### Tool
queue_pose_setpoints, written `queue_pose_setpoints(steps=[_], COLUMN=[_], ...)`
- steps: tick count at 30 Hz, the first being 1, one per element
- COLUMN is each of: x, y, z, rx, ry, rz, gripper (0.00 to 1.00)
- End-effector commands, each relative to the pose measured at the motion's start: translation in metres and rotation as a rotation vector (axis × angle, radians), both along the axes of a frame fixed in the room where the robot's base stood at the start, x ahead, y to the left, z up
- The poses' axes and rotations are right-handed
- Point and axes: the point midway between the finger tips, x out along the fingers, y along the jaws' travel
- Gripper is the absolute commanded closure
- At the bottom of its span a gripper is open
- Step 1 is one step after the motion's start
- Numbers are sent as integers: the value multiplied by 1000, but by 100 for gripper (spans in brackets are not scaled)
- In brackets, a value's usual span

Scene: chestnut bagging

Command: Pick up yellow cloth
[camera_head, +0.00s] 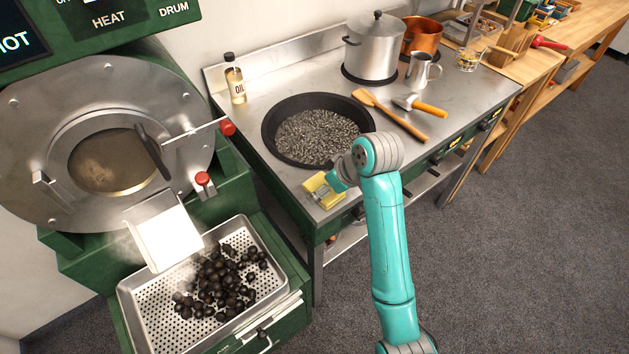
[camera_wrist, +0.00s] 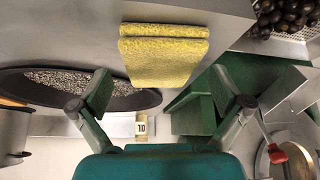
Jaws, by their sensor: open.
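The yellow cloth (camera_head: 319,192) lies folded on the steel worktop near its front left corner, partly hidden by my gripper in the head view. In the wrist view the yellow cloth (camera_wrist: 160,60) shows in full as a folded, textured pad, ahead of the fingers and between them from side to side. My gripper (camera_wrist: 168,98) is open, its two green-padded fingers wide apart, with nothing between them. In the head view my gripper (camera_head: 338,184) is small and close over the cloth; I cannot tell whether it touches.
A black pan (camera_head: 268,128) of grey pellets stands just behind the cloth. The oil bottle (camera_head: 235,80) stands at the back left. A perforated tray (camera_head: 133,285) of dark chestnuts sits at lower left.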

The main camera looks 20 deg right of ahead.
Motion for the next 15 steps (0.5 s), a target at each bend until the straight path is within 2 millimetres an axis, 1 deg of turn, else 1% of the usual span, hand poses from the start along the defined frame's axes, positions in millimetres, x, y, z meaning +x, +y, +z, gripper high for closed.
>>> queue_pose_setpoints(steps=[8,9,11,12,14,15], x=[-2,-2,-2,-2,-2,-2], y=[-1,-1,-1,-1,-1,-1], z=[-3,-3,-3,-3,-3,-3], rx=[0,0,0,0,0,0], ry=[-1,-1,-1,-1,-1,-1], rz=[0,0,0,0,0,0], gripper=[0,3,18,28,43,52])
